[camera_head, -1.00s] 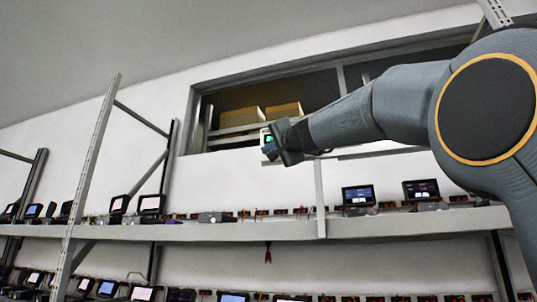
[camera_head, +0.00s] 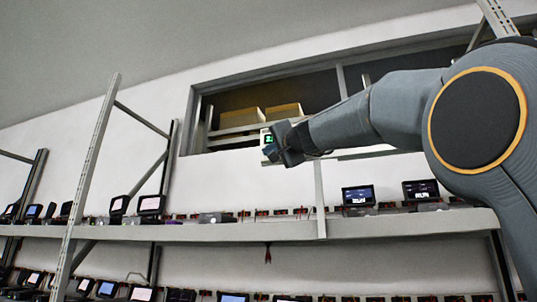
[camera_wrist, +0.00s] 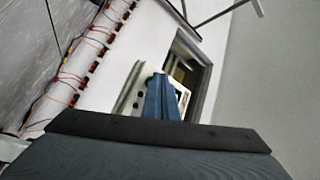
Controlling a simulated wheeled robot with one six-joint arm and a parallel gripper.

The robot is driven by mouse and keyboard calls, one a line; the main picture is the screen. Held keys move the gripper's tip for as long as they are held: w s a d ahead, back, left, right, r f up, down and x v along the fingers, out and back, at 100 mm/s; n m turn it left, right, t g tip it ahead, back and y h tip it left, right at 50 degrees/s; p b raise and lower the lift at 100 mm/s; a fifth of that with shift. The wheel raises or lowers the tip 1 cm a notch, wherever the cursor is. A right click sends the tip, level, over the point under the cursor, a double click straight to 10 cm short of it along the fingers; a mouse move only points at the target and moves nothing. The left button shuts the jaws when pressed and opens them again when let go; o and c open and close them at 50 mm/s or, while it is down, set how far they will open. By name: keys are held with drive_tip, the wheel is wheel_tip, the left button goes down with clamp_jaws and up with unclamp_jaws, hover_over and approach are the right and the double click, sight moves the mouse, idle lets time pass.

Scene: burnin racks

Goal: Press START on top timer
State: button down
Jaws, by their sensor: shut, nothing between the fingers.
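The top timer (camera_head: 267,138) is a small pale box with a green lit display, high on the wall side just under the window opening. In the wrist view the timer (camera_wrist: 127,97) is a white box with dark round buttons on its face, and part of it is hidden behind my fingers. My gripper (camera_head: 272,152) is shut and empty, right in front of the timer's lower right side. In the wrist view my gripper's blue fingers (camera_wrist: 161,88) are together and overlap the timer's face. I cannot tell whether the tips touch it.
A long shelf (camera_head: 280,231) runs below with small screens (camera_head: 358,195) and red-black connectors along it. A slanted metal upright (camera_head: 90,165) stands at left. Cardboard boxes (camera_head: 240,117) sit inside the window opening. The wall between shelf and window is mostly clear.

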drive_tip(key=shift+w, duration=0.1)
idle(0.5)
drive_tip(key=shift+s+a, duration=0.25)
drive_tip(key=shift+s, duration=0.5)
drive_tip(key=s, duration=0.1)
drive_tip(key=s+a, duration=0.1)
drive_tip(key=s, duration=0.2)
drive_tip(key=shift+s+a, duration=0.35)
drive_tip(key=shift+s, duration=0.05)
idle(0.7)
